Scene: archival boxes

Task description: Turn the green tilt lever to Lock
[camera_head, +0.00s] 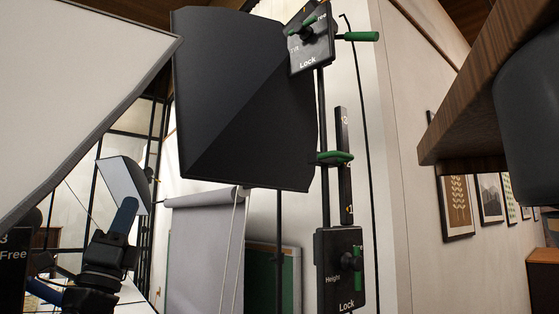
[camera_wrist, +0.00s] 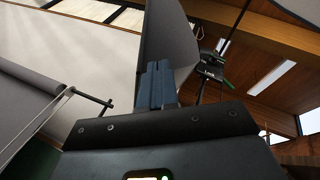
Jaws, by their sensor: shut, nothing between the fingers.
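The tilt plate (camera_head: 312,50), dark with white lettering, is high on the light stand at the upper middle of the head view. Its green tilt lever (camera_head: 302,26) lies slantwise across the upper part, one end near "Free"; "Lock" is printed at the bottom. In the wrist view a dark bracket with green parts (camera_wrist: 211,68) shows small beyond the fingers; I cannot tell its lever's angle. My gripper (camera_head: 126,207), with blue fingers, is at the lower left of the head view, well apart from the plate. Its fingers (camera_wrist: 158,75) are together and empty.
A large black softbox (camera_head: 245,100) hangs left of the plate. A second green handle (camera_head: 360,36) sticks out right of it. Below are a green knob (camera_head: 335,158) and a height plate (camera_head: 340,270) with its own green lever. A wooden shelf (camera_head: 480,100) juts in at right.

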